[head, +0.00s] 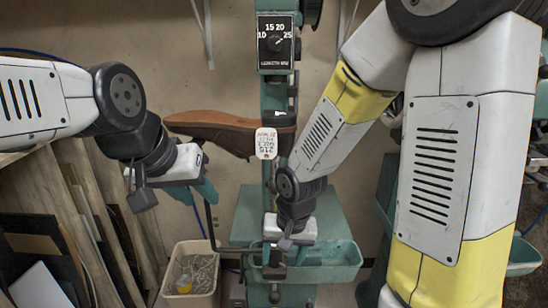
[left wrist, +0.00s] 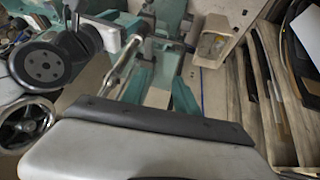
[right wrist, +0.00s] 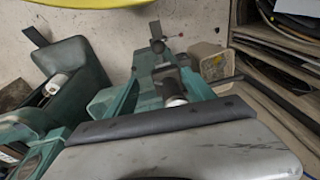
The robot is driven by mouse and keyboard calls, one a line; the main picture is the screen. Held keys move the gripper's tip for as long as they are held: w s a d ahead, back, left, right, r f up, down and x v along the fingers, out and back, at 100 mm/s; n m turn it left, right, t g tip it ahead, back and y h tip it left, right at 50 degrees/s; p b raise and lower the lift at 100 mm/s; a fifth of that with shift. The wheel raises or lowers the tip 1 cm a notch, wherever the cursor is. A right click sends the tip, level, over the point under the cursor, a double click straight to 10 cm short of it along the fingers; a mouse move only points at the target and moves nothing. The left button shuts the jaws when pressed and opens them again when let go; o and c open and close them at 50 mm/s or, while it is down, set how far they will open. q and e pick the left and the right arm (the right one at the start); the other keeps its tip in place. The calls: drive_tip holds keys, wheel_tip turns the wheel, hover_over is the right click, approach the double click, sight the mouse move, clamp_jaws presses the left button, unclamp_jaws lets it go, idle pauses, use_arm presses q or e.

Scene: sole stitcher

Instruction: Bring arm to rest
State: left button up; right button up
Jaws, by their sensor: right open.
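My left gripper (head: 205,190) is at centre left in the head view, below a brown shoe (head: 212,130). I see nothing held in it, but its jaw opening cannot be made out. My right gripper (head: 274,280) points down in front of the green stitching machine (head: 273,100), low in the head view. It is open, and I see nothing in it.
A green tray (head: 335,265) is at the machine's base, close to my right gripper. A beige bin (head: 168,290) holding a yellow item stands below my left gripper. A wooden rack (head: 75,205) with dark sheets is at the left. A dial panel (head: 275,42) is on the machine.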

drive_tip(key=s+d+r+t, duration=0.1)
drive_tip(key=d+r, duration=0.3)
drive_tip(key=r, duration=0.3)
drive_tip(key=s+d+r+t, duration=0.2)
drive_tip(key=d+r, duration=0.2)
drive_tip(key=r, duration=0.3)
drive_tip(key=s+d+r+t+y, duration=0.1)
drive_tip(key=s+d+r, duration=0.1)
drive_tip(key=d+r, duration=0.2)
wheel_tip(320, 180, up, 4)
drive_tip(key=shift+s+f+n, duration=0.15)
drive_tip(key=shift+s+n, duration=0.1)
drive_tip(key=shift+n, duration=0.15)
